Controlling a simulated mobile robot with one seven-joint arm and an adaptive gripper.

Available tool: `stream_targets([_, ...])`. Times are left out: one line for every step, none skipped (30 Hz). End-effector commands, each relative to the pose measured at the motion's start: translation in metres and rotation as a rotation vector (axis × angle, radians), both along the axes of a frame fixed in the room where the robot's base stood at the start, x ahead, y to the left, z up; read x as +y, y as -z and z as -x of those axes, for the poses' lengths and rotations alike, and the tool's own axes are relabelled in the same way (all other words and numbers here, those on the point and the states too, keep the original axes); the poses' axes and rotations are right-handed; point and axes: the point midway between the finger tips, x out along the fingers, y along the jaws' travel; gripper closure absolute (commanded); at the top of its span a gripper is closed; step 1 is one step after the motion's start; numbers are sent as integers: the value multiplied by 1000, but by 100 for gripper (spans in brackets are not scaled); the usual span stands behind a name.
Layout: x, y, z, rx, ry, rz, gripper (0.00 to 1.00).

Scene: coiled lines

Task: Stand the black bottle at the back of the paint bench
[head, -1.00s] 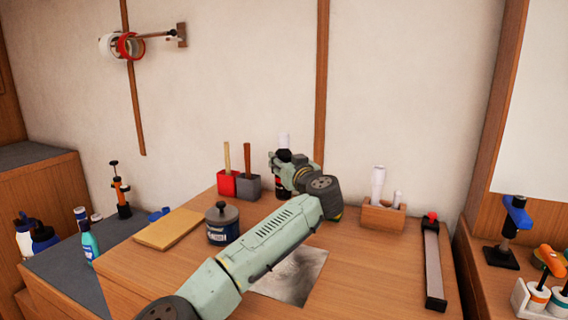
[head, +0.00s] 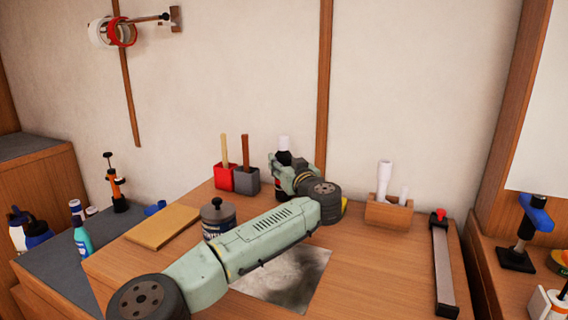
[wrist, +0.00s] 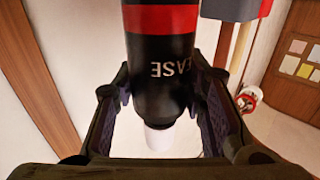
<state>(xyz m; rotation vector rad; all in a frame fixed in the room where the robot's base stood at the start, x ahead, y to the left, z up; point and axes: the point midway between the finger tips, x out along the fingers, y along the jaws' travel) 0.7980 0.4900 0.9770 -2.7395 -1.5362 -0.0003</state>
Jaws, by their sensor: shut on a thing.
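The black bottle (wrist: 162,75) has a red band, pale lettering and a white cap, and fills the middle of the wrist view. My gripper (wrist: 160,95) is shut on it, with a finger against each side near the cap end. In the head view the white cap (head: 284,142) shows above my gripper (head: 285,162), at the back of the paint bench (head: 370,265) near the wall. The bottle looks upright there.
A red holder (head: 224,177) and a grey holder (head: 246,181) stand just left of the bottle. A dark lidded tin (head: 217,218) is nearer. A wooden block with white rolls (head: 388,212) stands to the right.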

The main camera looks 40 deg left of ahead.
Motion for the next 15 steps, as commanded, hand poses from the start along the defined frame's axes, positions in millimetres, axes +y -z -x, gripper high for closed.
stream_targets([0,2,0,-1,0,0,97])
stream_targets([0,3,0,-2,1,0,97])
stream_targets([0,3,0,-2,1,0,97])
stream_targets([0,4,0,-2,1,0,97])
stream_targets([0,5,0,-1,1,0,97])
stream_targets([0,5,0,0,0,0,61])
stream_targets([0,4,0,1,0,-1,59])
stream_targets([0,4,0,1,0,-1,57])
stream_targets([0,4,0,1,0,-1,55])
stream_targets([0,4,0,1,0,-1,53])
stream_targets([0,4,0,1,0,-1,51])
stream_targets([0,4,0,0,0,0,48])
stream_targets([0,4,0,0,0,0,46])
stream_targets([0,4,0,0,0,0,44])
stream_targets([0,4,0,0,1,0,42])
